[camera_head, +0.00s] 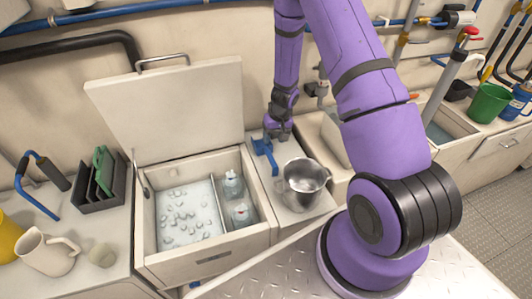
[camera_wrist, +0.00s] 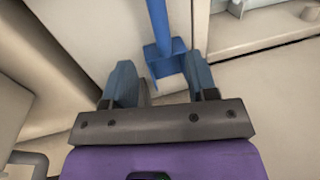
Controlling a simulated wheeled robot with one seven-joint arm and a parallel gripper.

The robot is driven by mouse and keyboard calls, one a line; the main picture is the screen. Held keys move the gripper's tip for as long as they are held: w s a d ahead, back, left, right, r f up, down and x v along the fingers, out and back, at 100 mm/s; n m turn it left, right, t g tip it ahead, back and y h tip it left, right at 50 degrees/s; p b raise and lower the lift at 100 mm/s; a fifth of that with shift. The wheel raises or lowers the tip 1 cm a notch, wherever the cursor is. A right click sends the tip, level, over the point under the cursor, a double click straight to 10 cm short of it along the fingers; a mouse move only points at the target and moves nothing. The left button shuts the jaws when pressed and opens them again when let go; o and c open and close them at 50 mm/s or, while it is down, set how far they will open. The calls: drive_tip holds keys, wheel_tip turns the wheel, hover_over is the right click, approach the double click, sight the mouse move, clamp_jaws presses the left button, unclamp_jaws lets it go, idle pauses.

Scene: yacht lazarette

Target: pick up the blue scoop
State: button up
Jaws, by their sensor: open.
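The blue scoop (camera_head: 264,149) lies on the counter strip between the open ice box and the sink, just behind the metal pitcher. In the wrist view the scoop (camera_wrist: 158,24) has its handle running up to the top edge and its head lower down, close to the fingertips. My gripper (camera_head: 279,130) is above and at the far end of the scoop. In the wrist view my gripper (camera_wrist: 161,80) has its fingers apart, one on each side of the scoop's head. Nothing is held. I cannot tell how much height separates them.
The metal pitcher (camera_head: 304,184) stands close in front of the scoop. The ice box (camera_head: 205,262) at left holds ice and two bottles, with its lid (camera_head: 165,110) raised. A dark rack (camera_head: 98,185) and a cream jug (camera_head: 48,252) stand farther left. A green bucket (camera_head: 489,103) is at right.

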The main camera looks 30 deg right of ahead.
sight(270, 154)
drive_tip(key=f, duration=0.4)
drive_tip(key=shift+a, duration=0.4)
drive_tip(key=shift+s+a+f, duration=0.1)
drive_tip(key=shift+a+f, duration=0.1)
drive_tip(key=shift+f, duration=0.65)
drive_tip(key=shift+s+a+f, duration=0.1)
drive_tip(key=shift+a+f, duration=0.15)
drive_tip(key=shift+f, duration=0.55)
drive_tip(key=shift+s+a+f, duration=0.1)
drive_tip(key=shift+a+f, duration=0.1)
drive_tip(key=shift+f, duration=0.65)
drive_tip(key=c, duration=1)
